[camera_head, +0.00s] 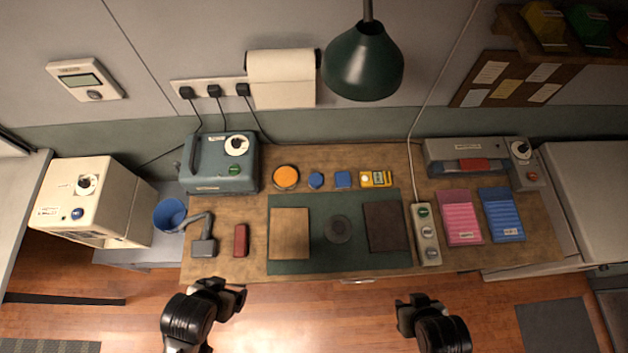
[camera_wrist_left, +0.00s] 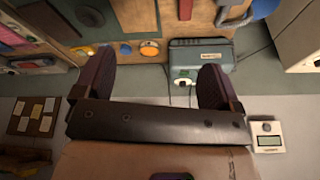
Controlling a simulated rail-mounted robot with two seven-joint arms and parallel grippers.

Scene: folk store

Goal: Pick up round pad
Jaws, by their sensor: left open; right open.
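A dark grey disc (camera_head: 338,229) lies on the green mat (camera_head: 350,263), between a tan square (camera_head: 289,233) and a dark brown square (camera_head: 386,227). Behind the mat are a round orange-topped piece (camera_head: 286,177) and a small round blue piece (camera_head: 316,180). My left gripper (camera_head: 222,295) is open and empty in front of the bench, left of the mat. Its fingers also show in the left wrist view (camera_wrist_left: 155,88). My right gripper (camera_head: 415,303) is open and empty in front of the bench's right half.
A grey-blue machine (camera_head: 220,163) stands at the back left. A dark green lamp (camera_head: 362,62) hangs above the bench.

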